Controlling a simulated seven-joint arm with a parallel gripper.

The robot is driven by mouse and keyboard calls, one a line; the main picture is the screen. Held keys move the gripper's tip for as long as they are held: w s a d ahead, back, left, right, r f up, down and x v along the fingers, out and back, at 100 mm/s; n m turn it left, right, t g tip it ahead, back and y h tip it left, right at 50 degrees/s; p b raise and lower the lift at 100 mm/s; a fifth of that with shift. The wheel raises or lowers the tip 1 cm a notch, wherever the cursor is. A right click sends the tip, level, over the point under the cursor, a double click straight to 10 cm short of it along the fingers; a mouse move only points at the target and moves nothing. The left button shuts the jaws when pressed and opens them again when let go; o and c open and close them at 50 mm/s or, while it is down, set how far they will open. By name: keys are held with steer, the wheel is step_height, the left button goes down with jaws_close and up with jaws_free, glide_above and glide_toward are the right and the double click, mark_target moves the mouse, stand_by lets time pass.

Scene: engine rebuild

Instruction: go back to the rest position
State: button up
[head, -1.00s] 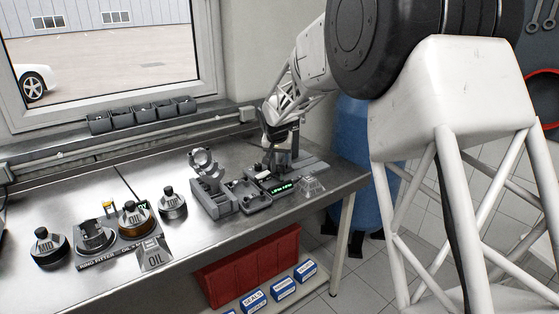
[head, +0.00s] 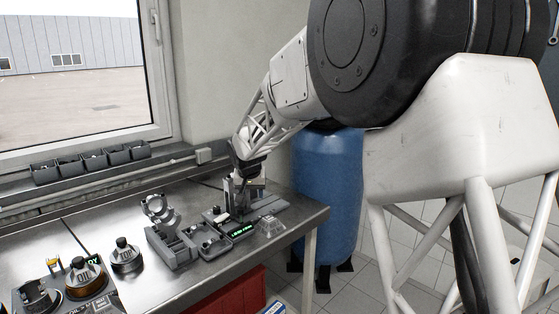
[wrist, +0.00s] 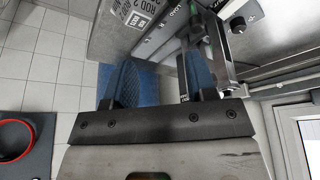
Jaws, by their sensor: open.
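My gripper (head: 243,190) is at the right end of the metal bench in the head view, low beside a grey fixture with a small green-lit display (head: 243,231). In the wrist view my gripper (wrist: 160,78) has its two fingers apart, with nothing seen held between them. The fingertips are small and partly hidden by the fixture in the head view, so I cannot tell whether they touch it.
A grey stand with a ring-shaped clamp (head: 160,210) stands left of the fixture. Oil containers (head: 83,277) are at the lower left. A blue tank (head: 328,190) stands past the bench's right end. Grey bins (head: 92,160) line the sill.

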steer(key=s+d+r, duration=0.4)
steer(key=s+d, duration=0.6)
steer(key=s, duration=0.2)
steer(key=s+d+r, duration=0.4)
steer(key=s+d, duration=0.5)
steer(key=s, duration=0.3)
steer(key=s+d+f, duration=0.1)
steer(key=s+d, duration=0.2)
steer(key=s, duration=0.6)
steer(key=s+d+f+g, duration=0.1)
steer(key=s+d+f, duration=0.1)
steer(key=s, duration=0.8)
steer(key=s+d+f, duration=0.2)
steer(key=s+d, duration=0.2)
steer(key=s, duration=0.5)
steer(key=shift+s+d+g, duration=0.15)
steer(key=shift+s+g, duration=0.05)
steer(key=shift+g, duration=0.1)
